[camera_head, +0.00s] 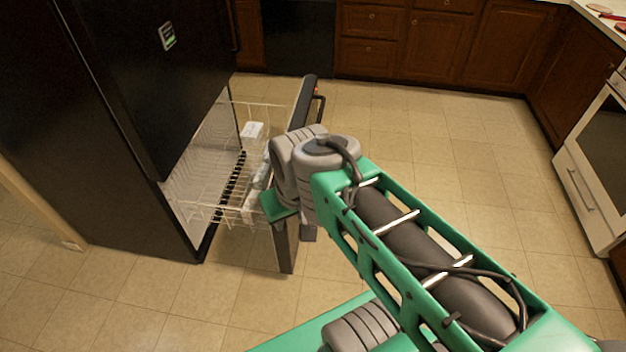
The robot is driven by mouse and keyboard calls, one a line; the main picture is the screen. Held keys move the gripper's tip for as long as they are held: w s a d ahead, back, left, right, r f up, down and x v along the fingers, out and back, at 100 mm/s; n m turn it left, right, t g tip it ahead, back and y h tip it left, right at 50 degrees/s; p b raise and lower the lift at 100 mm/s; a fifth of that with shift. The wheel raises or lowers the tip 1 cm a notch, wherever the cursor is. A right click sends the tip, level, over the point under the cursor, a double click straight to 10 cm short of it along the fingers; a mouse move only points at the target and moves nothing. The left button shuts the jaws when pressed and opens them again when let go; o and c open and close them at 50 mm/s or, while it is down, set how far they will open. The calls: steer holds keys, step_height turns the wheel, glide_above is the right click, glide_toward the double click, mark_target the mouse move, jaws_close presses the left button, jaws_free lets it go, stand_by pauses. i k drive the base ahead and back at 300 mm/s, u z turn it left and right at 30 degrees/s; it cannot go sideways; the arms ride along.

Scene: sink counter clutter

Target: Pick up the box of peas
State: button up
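A black fridge's bottom freezer drawer (284,240) is pulled open, with a white wire basket (250,103) inside. A small white box-like item (252,130) lies toward the far end of the basket. Pale packages (250,207) lie along the basket's right side, partly hidden by wires and my arm. No label can be read, so I cannot tell which item is the box of peas. My green and grey arm reaches to the drawer's front panel, and its wrist overlaps the panel in the picture. My gripper's fingers are hidden, and I see nothing held.
The black fridge (110,110) stands at left. Brown cabinets (437,45) line the back, with a white oven (598,160) at right. A counter (590,12) holds small items in the top right corner. The tiled floor (450,150) between is clear.

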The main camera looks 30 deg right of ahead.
mark_target(261, 181)
steer(key=z, duration=0.15)
steer(key=k, duration=1.1)
steer(key=u, duration=0.95)
steer(key=i, duration=1.15)
steer(key=z, duration=0.65)
steer(key=i, duration=0.85)
steer(key=z, duration=0.85)
